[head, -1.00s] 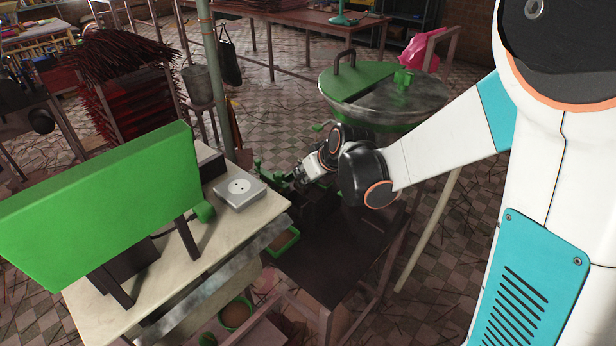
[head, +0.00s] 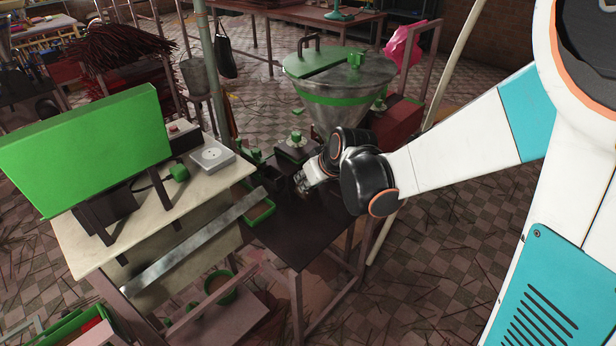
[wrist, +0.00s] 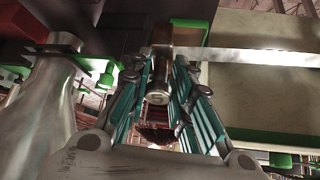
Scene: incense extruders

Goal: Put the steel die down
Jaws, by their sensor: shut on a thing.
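The steel die (wrist: 158,88) is a small metal cylinder with a round end, seen in the wrist view between the teal finger pads. My gripper (wrist: 157,100) is shut on its sides. In the head view my gripper (head: 302,184) is over the far part of the dark tabletop (head: 297,232), just in front of the extruder's block. The die is too small and covered to make out there. I cannot tell whether it touches the tabletop.
The extruder hopper (head: 335,100), with a green lid, stands behind my gripper. A green-rimmed tray (head: 262,212) is to the left. A pale bench (head: 150,225) carries a green panel (head: 85,150) and a grey socket box (head: 212,155). The near dark tabletop is clear.

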